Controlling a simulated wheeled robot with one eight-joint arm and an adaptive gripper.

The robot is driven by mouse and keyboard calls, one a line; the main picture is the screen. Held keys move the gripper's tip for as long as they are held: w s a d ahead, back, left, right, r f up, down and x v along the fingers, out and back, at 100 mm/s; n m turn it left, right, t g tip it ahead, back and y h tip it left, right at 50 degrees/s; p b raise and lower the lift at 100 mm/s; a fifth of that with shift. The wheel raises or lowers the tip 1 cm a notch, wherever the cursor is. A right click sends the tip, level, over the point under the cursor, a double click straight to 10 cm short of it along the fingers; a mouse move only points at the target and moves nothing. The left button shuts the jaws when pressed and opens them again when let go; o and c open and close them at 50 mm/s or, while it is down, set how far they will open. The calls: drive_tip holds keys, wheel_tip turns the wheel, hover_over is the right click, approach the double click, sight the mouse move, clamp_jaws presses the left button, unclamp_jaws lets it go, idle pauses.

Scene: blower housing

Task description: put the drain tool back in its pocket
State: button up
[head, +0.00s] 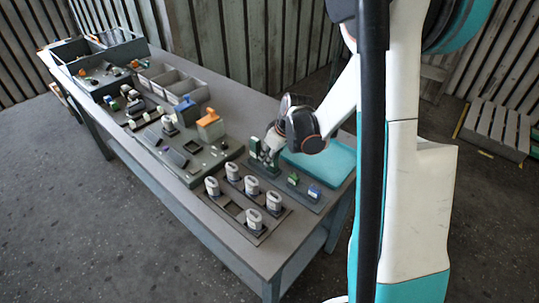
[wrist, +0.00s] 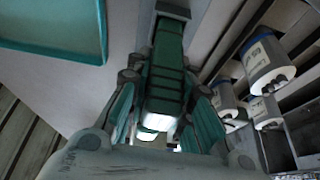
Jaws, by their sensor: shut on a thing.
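My gripper (wrist: 162,112) is shut on a green ribbed tool (wrist: 165,72), which I take to be the drain tool. The tool lies between the teal finger pads in the wrist view, with a dark grey piece at its far end. The fingers partly hide the tool there. I cannot tell whether the tool sits in a pocket or is held just above one.
A green piece (head: 293,178) and a blue piece (head: 314,190) stand in the rack. A teal tray (head: 325,162) lies behind it. Several pale oval-topped parts (head: 274,201) stand in a dark holder in front. An orange-topped block (head: 209,118) is to the left. Grey bins (head: 184,88) stand farther back.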

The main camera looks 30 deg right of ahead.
drive_tip(key=shift+f+b, duration=0.5)
drive_tip(key=shift+f, duration=0.1)
drive_tip(key=o, duration=1)
drive_tip(key=shift+c, duration=0.2)
drive_tip(key=shift+r, duration=0.1)
drive_tip(key=v, duration=1.2)
